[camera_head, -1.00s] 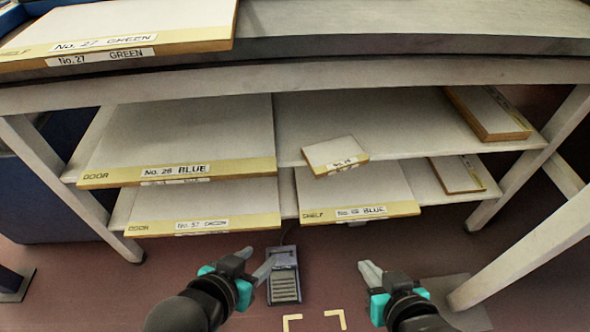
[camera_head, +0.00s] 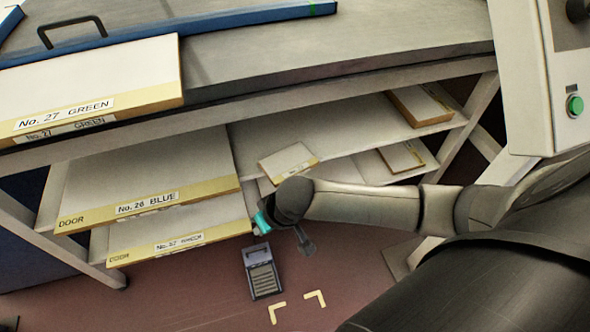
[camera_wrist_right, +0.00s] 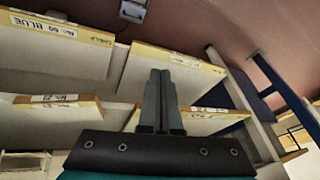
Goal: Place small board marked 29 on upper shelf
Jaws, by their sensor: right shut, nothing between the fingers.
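The small pale board (camera_head: 285,163) with a yellow edge lies skewed at the front of the upper shelf (camera_head: 360,133), right of the No. 28 BLUE board. Its label is too small to read surely. In the wrist view, where the scene is upside down, a small labelled board (camera_wrist_right: 62,116) shows at left. My right gripper (camera_head: 262,222) is in front of the shelves, below the small board; its fingers are mostly hidden in the head view. In the wrist view the right fingers (camera_wrist_right: 160,75) are together and empty, apart from the small board. My left gripper is not in view.
The No. 28 BLUE board (camera_head: 150,180) fills the upper shelf's left; a thick board (camera_head: 420,106) lies at its right. Boards (camera_head: 180,230) also lie on the lower shelf. A foot pedal (camera_head: 262,273) stands on the floor. A cabinet with a green button (camera_head: 575,105) is at right.

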